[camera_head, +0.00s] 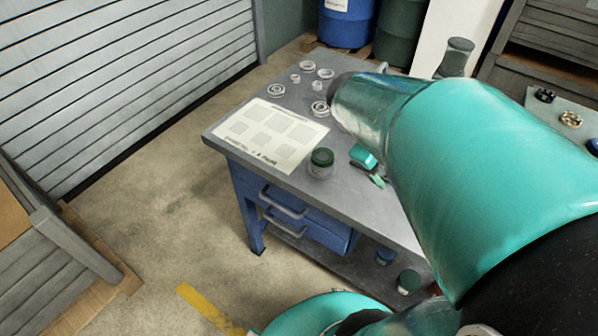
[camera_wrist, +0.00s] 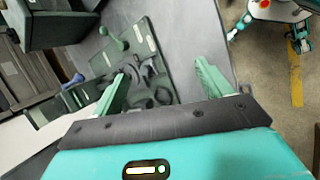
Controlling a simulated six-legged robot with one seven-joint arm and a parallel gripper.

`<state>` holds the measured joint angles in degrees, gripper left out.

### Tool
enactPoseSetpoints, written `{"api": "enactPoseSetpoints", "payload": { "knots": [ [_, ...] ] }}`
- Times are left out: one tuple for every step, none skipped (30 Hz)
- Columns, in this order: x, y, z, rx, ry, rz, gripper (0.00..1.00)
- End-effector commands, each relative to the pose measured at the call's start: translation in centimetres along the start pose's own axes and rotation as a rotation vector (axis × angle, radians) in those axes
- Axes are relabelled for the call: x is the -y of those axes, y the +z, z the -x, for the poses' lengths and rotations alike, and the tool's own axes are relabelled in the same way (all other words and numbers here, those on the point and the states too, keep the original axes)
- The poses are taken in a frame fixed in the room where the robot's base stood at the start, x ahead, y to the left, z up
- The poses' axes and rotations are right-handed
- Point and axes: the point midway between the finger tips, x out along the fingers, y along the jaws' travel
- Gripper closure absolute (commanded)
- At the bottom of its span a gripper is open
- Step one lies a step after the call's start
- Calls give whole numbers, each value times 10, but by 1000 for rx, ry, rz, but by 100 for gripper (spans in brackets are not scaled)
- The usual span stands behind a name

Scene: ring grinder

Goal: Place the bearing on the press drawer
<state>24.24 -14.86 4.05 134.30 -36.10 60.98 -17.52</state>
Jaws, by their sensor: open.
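Several silver ring-shaped bearings lie on the back part of the grey workbench (camera_head: 225,133) in the head view, among them one at the left (camera_head: 275,90), one at the back (camera_head: 307,66) and one beside my arm (camera_head: 320,109). I cannot tell which one the task means. In the wrist view, my gripper (camera_wrist: 160,68) has its two green fingers spread apart with nothing held between them. In the head view my arm hides the gripper and part of the bench. I cannot make out a press drawer in either view.
A white sheet with squares (camera_head: 268,133), a green-lidded jar (camera_head: 321,163) and a teal object (camera_head: 363,157) lie on the bench. Blue drawers (camera_head: 290,212) are under it. A side table (camera_head: 545,118) at the right holds dark and brass rings.

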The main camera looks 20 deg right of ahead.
Motion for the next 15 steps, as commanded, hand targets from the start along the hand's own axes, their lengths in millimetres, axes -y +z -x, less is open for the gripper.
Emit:
{"api": "enactPoseSetpoints", "payload": {
  "knots": [
    [18, -8, 21, -93, -19, -50, 22],
    [29, -12, 32, -147, -39, -83, 22],
    [45, -17, 47, -216, -72, -127, 22],
    [56, -20, 58, -269, -100, -160, 22],
    [67, -23, 69, -322, -131, -191, 22],
    [82, -26, 84, -388, -175, -228, 22],
    [93, -28, 94, -435, -209, -254, 22],
    [103, -29, 104, -478, -246, -278, 22],
    [115, -30, 116, -530, -292, -306, 22],
    [123, -30, 124, -563, -326, -325, 22],
    [130, -30, 131, -591, -357, -340, 22],
    [138, -30, 139, -621, -393, -357, 22],
    [142, -29, 144, -639, -415, -368, 22],
    [146, -29, 147, -653, -432, -375, 22],
    [149, -28, 151, -665, -450, -383, 22]
  ]
}}
